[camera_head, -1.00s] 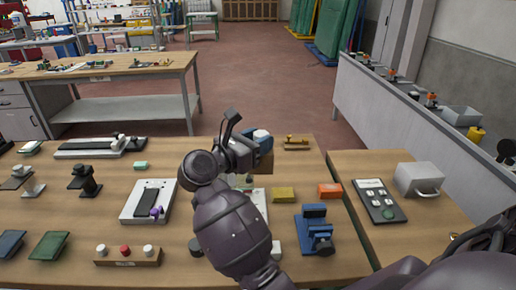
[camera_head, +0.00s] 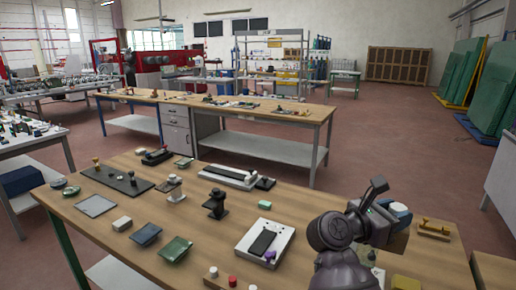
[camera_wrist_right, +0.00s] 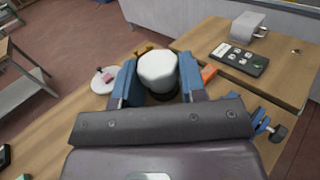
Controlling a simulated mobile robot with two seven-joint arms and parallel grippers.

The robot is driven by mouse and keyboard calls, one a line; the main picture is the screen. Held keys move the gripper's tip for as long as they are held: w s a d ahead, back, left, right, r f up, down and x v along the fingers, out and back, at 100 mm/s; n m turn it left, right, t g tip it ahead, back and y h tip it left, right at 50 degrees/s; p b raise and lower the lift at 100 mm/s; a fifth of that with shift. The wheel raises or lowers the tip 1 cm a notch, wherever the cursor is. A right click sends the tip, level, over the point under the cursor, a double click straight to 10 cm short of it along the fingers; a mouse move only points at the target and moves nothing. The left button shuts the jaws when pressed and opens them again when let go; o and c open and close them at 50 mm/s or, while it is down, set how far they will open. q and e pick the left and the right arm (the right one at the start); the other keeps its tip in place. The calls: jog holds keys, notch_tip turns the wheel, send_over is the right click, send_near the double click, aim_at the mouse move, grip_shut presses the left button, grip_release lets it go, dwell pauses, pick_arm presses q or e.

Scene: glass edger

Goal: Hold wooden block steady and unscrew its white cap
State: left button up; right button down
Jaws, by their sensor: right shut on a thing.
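My right gripper (camera_head: 392,216) is at the right of the head view, above the wooden workbench. In the right wrist view its two blue fingers (camera_wrist_right: 158,80) are shut on a rounded white cap (camera_wrist_right: 157,68), with a dark ring below it. The cap also shows between the fingers in the head view (camera_head: 399,208). The body under the cap is hidden by the gripper, so I cannot tell whether a wooden block is attached. My left gripper is not in view.
A white panel with a black pad (camera_head: 264,243) lies left of my right arm. Red and white knobs (camera_head: 233,281) show at the bottom edge. A wooden piece with a yellow handle (camera_head: 434,229) lies to the right. Several small fixtures cover the bench's left.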

jog(key=w+a+n+t+y, duration=0.5)
jog(key=a+n+t+y, duration=0.45)
jog(key=n+t, duration=0.2)
jog(key=s+f+n+t+y, duration=0.1)
jog(key=s+f+y, duration=0.3)
jog(key=f, duration=0.3)
jog(key=s+a+f+n+t+y, duration=0.1)
jog(key=s+f+n+y, duration=0.1)
jog(key=s+f+y, duration=0.2)
notch_tip(320, 180, down, 3)
jog(key=shift+s+a+r, duration=0.1)
jog(key=shift+s+a, duration=0.15)
jog(key=shift+s, duration=0.6)
